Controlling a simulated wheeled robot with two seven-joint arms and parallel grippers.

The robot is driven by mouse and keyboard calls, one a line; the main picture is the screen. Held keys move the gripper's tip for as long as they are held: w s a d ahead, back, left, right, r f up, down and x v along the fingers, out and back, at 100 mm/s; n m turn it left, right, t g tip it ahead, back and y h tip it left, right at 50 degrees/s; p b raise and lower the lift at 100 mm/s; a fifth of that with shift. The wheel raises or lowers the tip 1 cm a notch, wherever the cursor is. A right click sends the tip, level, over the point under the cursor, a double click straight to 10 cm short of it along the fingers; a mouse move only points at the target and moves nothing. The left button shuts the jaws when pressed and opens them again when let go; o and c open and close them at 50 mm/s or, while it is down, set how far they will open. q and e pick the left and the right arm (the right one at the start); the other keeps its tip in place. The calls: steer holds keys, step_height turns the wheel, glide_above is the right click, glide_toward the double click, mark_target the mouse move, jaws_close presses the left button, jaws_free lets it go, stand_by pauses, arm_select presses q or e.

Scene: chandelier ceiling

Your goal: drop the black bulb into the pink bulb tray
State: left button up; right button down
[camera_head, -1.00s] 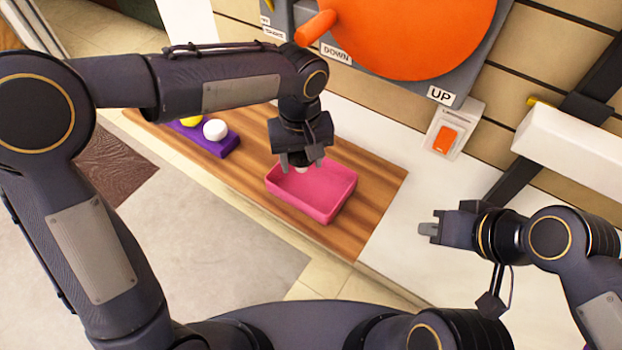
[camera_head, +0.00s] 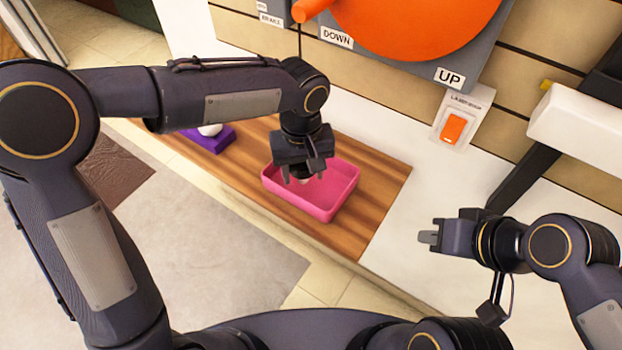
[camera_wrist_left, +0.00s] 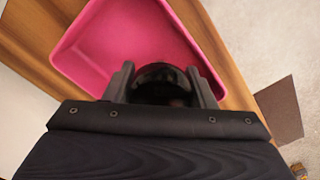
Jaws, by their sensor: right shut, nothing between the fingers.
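The pink bulb tray (camera_head: 335,205) is an open box on the wooden board, and it also fills the upper part of the left wrist view (camera_wrist_left: 85,62). My left gripper (camera_head: 302,177) points down over the tray's left and back part. In the left wrist view its two fingers (camera_wrist_left: 160,88) are closed on the sides of the round, glossy black bulb (camera_wrist_left: 158,76). The bulb's lower end is over the tray's inside; I cannot tell whether it touches the floor. My right gripper (camera_head: 428,238) is shut and empty, off to the right over the white surface.
A purple tray (camera_head: 212,143) with a white bulb (camera_head: 209,130) stands on the board behind my left arm, partly hidden. The board (camera_head: 375,210) is bare right of the pink tray.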

arm_select(q)
steer(key=o, duration=0.5)
steer(key=shift+o, duration=0.2)
steer(key=shift+r, duration=0.2)
step_height(320, 180, up, 2)
steer(key=shift+r, duration=0.15)
steer(key=s+r, duration=1)
steer(key=s, duration=0.4)
steer(key=shift+r+p, duration=0.15)
steer(key=shift+p, duration=0.25)
